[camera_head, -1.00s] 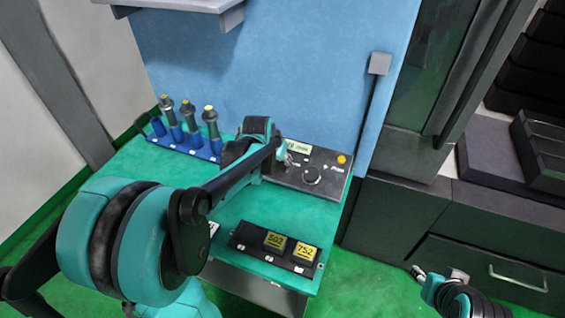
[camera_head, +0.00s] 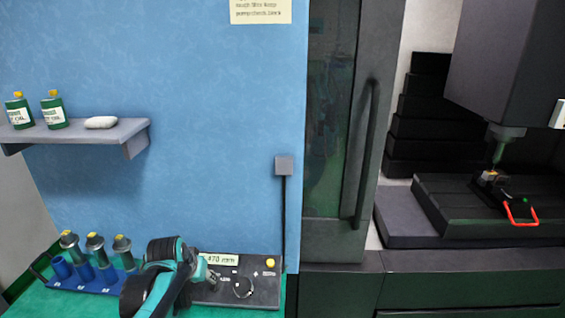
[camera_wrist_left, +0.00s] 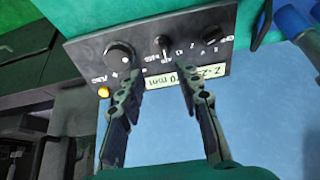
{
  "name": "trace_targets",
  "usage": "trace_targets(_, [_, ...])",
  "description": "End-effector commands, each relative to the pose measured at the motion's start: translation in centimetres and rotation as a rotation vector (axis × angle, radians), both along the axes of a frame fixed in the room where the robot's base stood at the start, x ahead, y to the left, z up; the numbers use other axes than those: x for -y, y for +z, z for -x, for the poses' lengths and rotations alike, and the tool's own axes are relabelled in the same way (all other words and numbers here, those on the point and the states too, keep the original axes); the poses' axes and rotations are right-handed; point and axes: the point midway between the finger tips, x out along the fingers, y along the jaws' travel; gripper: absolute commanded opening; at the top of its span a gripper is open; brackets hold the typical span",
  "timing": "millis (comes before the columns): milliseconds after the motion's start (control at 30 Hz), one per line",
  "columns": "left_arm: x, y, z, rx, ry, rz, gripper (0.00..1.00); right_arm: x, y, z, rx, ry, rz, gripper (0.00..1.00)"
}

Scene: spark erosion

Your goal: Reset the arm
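My left arm comes in at the bottom of the head view, and its gripper (camera_head: 198,278) is over the left part of the dark control panel (camera_head: 262,286). In the left wrist view the two fingers of this gripper (camera_wrist_left: 162,82) are spread apart with nothing between them. Behind them the panel (camera_wrist_left: 140,58) shows a round knob (camera_wrist_left: 119,55), a small toggle (camera_wrist_left: 163,43), a second knob (camera_wrist_left: 212,34) and a yellow button (camera_wrist_left: 103,92). I cannot tell whether the fingertips touch the panel. My right gripper is outside both current views.
A blue rack (camera_head: 90,284) with several grey-and-yellow tool holders stands left of my left gripper. A shelf (camera_head: 80,134) with two green bottles and a white object is above. A dark machine with a red-handled item (camera_head: 522,214) is at the right.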

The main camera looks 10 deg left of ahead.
Motion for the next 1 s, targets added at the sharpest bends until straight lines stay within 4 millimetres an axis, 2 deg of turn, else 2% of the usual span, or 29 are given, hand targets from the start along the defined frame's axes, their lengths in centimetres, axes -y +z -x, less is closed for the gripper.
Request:
trace_targets(233, [5.2, 1.1, 7.3, 0.032, -0.023, -0.006, 0.34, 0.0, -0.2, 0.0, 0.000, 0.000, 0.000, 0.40])
trace_targets(400, [8.1, 0.3, 12.7, 0.061, -0.040, -0.006, 0.34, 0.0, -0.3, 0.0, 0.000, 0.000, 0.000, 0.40])
trace_targets(500, [9.2, -0.5, 15.1, 0.076, -0.048, -0.004, 0.34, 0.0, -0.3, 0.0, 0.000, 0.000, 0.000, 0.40])
trace_targets(700, [10.1, -1.7, 17.5, 0.092, -0.055, -0.002, 0.34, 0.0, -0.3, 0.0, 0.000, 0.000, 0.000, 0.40])
trace_targets(1000, [10.2, -1.8, 17.7, 0.095, -0.055, -0.001, 0.34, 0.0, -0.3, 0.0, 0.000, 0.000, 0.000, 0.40])
